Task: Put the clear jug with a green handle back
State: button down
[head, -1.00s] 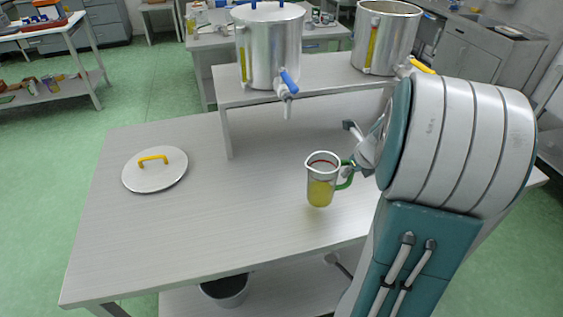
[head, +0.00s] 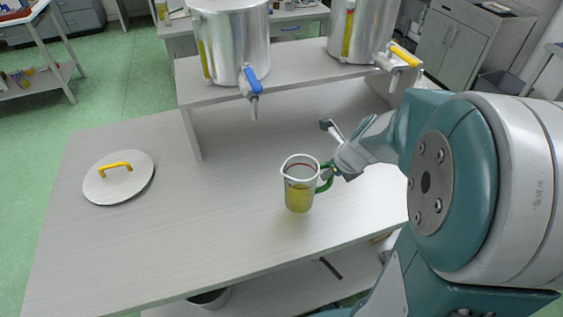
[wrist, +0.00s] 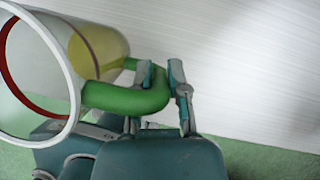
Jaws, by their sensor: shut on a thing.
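The clear jug (head: 299,193) has a green handle and holds yellow-green liquid in its lower part. It is upright at the middle of the grey table in the head view; I cannot tell whether its base touches the tabletop. My gripper (head: 334,170) is at the jug's right side, shut on the green handle. In the wrist view the jug (wrist: 95,50) lies to the left, with its open rim toward the camera and a red ring inside. The fingers of my gripper (wrist: 160,82) are on either side of the handle there.
A steel tank with a blue tap (head: 252,78) and one with a yellow tap (head: 397,57) stand on a raised shelf (head: 300,70) behind the jug. A lid with a yellow handle (head: 118,184) lies on the table's left. The tabletop (head: 210,230) between is clear.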

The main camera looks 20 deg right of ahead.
jog(key=w+a+f, duration=0.1)
jog(key=w+a, duration=0.1)
jog(key=w, duration=0.3)
jog(key=w+a+f, duration=0.1)
jog(key=w+a, duration=0.1)
jog(key=w, duration=0.4)
jog(key=w+a+f, duration=0.1)
jog(key=w+a, duration=0.1)
jog(key=w, duration=0.4)
jog(key=shift+w+f, duration=0.1)
jog(key=shift+d+f, duration=0.1)
jog(key=shift+d, duration=0.1)
jog(key=shift+f, duration=0.1)
jog(key=c, duration=0.6)
grip_release()
jog(key=shift+a, duration=0.1)
jog(key=shift+c, duration=0.2)
